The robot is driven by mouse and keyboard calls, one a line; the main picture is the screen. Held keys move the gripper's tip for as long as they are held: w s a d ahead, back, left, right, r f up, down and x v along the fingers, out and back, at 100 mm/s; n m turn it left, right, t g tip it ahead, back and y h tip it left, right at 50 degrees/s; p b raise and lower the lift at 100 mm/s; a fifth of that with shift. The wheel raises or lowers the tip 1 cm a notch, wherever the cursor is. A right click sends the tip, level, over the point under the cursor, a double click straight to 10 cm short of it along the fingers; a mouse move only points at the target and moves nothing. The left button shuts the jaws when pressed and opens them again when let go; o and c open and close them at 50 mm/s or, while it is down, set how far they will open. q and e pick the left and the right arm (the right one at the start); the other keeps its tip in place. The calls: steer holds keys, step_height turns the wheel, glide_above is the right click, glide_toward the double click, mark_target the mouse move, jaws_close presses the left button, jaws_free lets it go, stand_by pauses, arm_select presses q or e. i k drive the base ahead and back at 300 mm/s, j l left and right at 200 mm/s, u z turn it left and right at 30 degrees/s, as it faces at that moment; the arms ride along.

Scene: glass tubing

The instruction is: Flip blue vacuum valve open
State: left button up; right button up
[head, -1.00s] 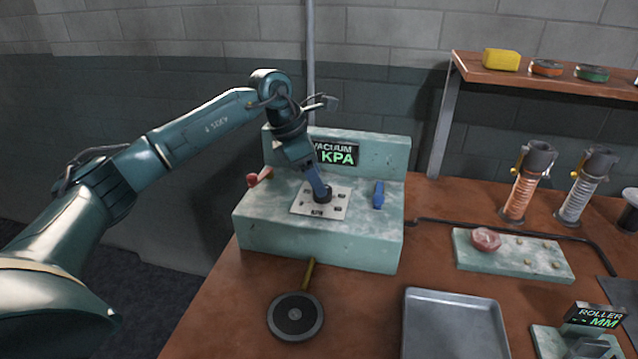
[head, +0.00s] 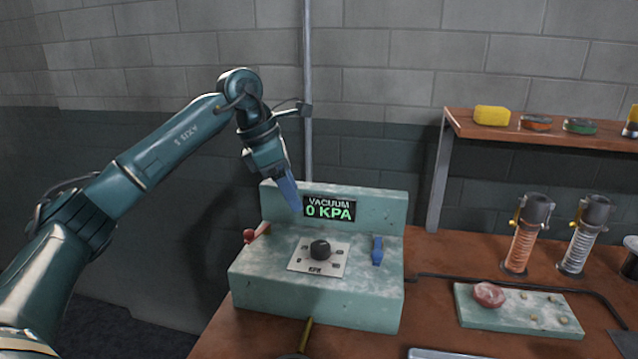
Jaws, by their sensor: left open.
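The blue vacuum valve (head: 377,250) stands upright on the right side of the pale green vacuum unit (head: 315,300). A black knob (head: 320,248) sits on a marked plate in the unit's middle, and a red valve handle (head: 250,236) is at its left. The display (head: 329,209) reads VACUUM 0 KPA. My left gripper (head: 296,207) is open and empty, pointing down above the knob's left side, apart from the knob and from the blue valve. My right gripper is not in view.
A slab with a pink lump (head: 488,294) lies on the brown bench to the right. Two tubes in stands (head: 528,235) are behind it. A raised shelf (head: 540,130) holds a yellow block (head: 492,115). A black hose runs from the unit across the bench.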

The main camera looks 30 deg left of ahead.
mark_target(377, 257)
steer(key=k, duration=1)
